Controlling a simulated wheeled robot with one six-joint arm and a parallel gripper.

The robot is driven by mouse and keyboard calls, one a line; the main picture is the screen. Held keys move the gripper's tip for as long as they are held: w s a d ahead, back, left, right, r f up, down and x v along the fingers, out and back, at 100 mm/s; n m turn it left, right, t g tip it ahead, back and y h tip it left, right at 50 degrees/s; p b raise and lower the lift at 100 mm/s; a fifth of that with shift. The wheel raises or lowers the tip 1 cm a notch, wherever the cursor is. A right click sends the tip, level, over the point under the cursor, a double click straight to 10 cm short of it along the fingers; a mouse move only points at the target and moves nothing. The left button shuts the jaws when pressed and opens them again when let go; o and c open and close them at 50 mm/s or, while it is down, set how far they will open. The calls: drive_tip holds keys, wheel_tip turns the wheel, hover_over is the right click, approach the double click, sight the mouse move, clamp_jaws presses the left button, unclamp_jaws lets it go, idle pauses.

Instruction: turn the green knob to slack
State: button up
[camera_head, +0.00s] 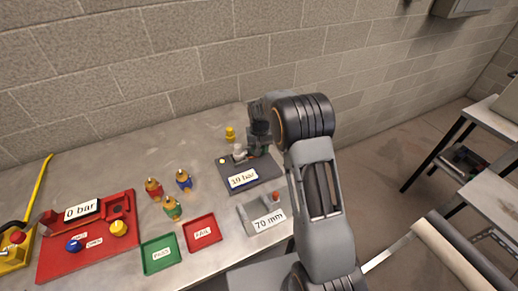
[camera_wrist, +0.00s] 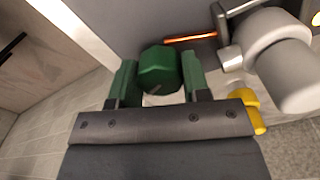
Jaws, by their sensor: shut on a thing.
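The green knob (camera_wrist: 160,68) is a faceted cap in the wrist view, standing on a dark grey surface. My gripper (camera_wrist: 161,80) has its two green fingers on either side of the knob and is shut on it. There the knob is mostly hidden by my gripper. The knob's turn position cannot be told.
A pale cylindrical fitting (camera_wrist: 285,62) stands close right of the knob, with a yellow part (camera_wrist: 249,110) near it. A red board (camera_head: 60,262) with a "0 bar" display, green tray (camera_head: 145,262), red tray (camera_head: 190,240), several brass fittings and a "70 mm" block (camera_head: 250,222) share the bench.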

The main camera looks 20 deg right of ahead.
drive_tip(key=n+b, duration=0.2)
drive_tip(key=n, duration=0.3)
drive_tip(key=shift+n, duration=0.3)
drive_tip(key=n+b, duration=0.1)
drive_tip(key=n, duration=0.4)
drive_tip(key=shift+n, duration=0.3)
idle(0.3)
drive_tip(key=o, duration=0.9)
drive_tip(key=shift+o, duration=0.2)
drive_tip(key=shift+r, duration=0.1)
wheel_tip(320, 180, up, 14)
drive_tip(key=b, duration=0.1)
